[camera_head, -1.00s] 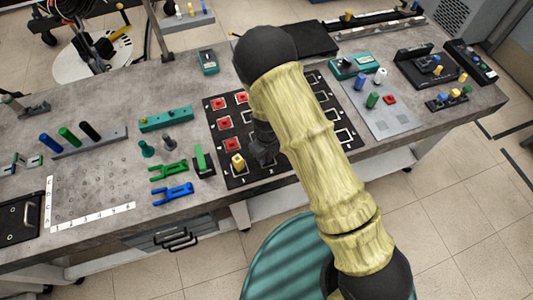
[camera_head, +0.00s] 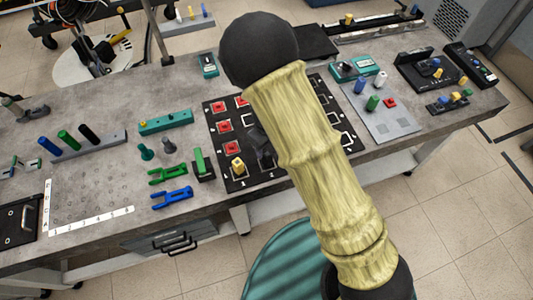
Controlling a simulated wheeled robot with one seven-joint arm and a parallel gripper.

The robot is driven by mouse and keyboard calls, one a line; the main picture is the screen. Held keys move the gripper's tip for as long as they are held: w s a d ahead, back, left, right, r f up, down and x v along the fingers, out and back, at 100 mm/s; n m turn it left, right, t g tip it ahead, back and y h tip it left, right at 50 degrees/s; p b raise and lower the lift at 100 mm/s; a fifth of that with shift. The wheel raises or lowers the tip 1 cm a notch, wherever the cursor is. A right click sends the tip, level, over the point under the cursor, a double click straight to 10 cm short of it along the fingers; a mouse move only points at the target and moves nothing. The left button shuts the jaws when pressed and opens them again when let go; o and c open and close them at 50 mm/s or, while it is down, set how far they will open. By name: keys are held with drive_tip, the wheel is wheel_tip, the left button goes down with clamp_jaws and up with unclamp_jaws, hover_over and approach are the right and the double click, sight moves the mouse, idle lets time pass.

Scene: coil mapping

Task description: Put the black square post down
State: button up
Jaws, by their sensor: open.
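The black mat with white-outlined squares (camera_head: 212,110) lies mid-table, partly behind my arm. A dark upright shape (camera_head: 266,158), which looks like the black square post, stands on the mat's front part, right of a yellow post (camera_head: 238,167). My gripper (camera_head: 258,141) is open just above and behind this dark shape. Black on black, their exact gap and any contact cannot be told.
Red blocks (camera_head: 225,125) sit in the mat's left squares. Green and blue forks (camera_head: 172,198) and a green clip on a black block (camera_head: 202,165) lie to the left. A grey plate with coloured pegs (camera_head: 385,115) is at right.

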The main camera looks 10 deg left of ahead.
sight(267, 153)
wheel_tip(267, 153, up, 4)
drive_tip(key=shift+r, duration=0.25)
idle(0.6)
drive_tip(key=s+d+r+n+t, duration=0.1)
drive_tip(key=d+r+n, duration=0.3)
drive_tip(key=d+n, duration=0.4)
drive_tip(key=s+d+r+n, duration=0.3)
drive_tip(key=d+r+n, duration=0.2)
drive_tip(key=d+n, duration=0.3)
drive_tip(key=s+d+r+n+t, duration=0.1)
drive_tip(key=s+d+r+n, duration=0.2)
drive_tip(key=d+n, duration=0.6)
wheel_tip(267, 153, up, 2)
drive_tip(key=shift+d+r+t, duration=0.25)
drive_tip(key=shift+d+t, duration=0.05)
